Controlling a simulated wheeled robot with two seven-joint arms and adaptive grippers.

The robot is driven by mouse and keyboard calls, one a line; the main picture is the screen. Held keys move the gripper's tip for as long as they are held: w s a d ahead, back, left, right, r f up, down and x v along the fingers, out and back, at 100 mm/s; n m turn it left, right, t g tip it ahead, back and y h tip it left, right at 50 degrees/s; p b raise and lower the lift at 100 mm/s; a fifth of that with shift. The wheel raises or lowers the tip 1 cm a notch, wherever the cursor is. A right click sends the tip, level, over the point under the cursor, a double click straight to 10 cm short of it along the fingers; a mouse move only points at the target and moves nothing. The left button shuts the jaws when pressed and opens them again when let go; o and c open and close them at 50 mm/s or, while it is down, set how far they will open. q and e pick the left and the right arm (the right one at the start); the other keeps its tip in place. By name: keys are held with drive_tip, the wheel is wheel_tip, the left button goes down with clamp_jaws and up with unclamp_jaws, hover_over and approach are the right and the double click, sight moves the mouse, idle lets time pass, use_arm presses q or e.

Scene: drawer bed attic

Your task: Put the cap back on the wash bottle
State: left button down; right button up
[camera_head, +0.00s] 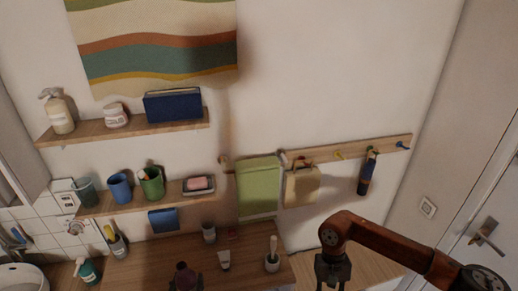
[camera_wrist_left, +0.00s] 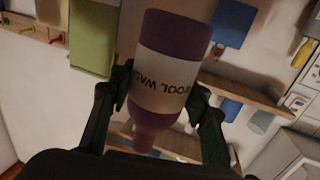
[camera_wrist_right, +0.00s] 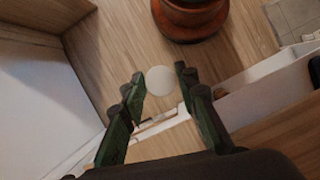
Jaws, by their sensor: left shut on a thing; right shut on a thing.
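The wash bottle (camera_wrist_left: 172,95) is purple with a pale label reading "WOOL WA...". My left gripper (camera_wrist_left: 158,88) is shut on its body, one finger on each side. The bottle's narrow neck points down in the left wrist view, which is upside down, so the bottle is about upright. Its dark purple top shows at the bottom of the head view (camera_head: 184,275). The white round cap (camera_wrist_right: 160,80) sits between the fingertips of my right gripper (camera_wrist_right: 161,88), shut on it. In the head view my right gripper (camera_head: 333,282) points down, right of the bottle; the cap is hidden there.
Wall shelves (camera_head: 125,128) hold cups and bottles. A green towel (camera_head: 258,187) hangs beside a hook rail (camera_head: 330,153). Wooden floor lies below my right gripper.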

use_arm(q)
drive_tip(key=shift+d+r, duration=0.1)
drive_tip(key=shift+d, duration=0.05)
use_arm(e)
drive_tip(key=shift+r, duration=0.15)
use_arm(q)
drive_tip(key=w+d+f+m+g+h, duration=0.1)
drive_tip(key=d+f+m+g+h, duration=0.1)
drive_tip(key=d+m+h, duration=0.2)
drive_tip(key=w+d+f+m+g+h, duration=0.1)
drive_tip(key=d+f+m+g+h, duration=0.1)
drive_tip(key=d+m+h, duration=0.2)
drive_tip(key=d+h, duration=0.3)
drive_tip(key=d, duration=0.4)
drive_tip(key=shift+d+f+h, duration=0.3)
drive_tip(key=shift+w, duration=0.1)
use_arm(e)
drive_tip(key=w+a+r+m+t+y, duration=0.1)
drive_tip(key=w+a+r+m+y, duration=0.1)
drive_tip(key=a+r+m, duration=0.5)
drive_tip(key=w+a+r+m+t+y, duration=0.2)
drive_tip(key=w+a+r+m, duration=0.3)
drive_tip(key=a, duration=1.4)
wheel_tip(320, 180, up, 8)
drive_tip(key=m, duration=0.3)
drive_tip(key=shift+f+y, duration=0.15)
drive_tip(key=shift+y, duration=0.15)
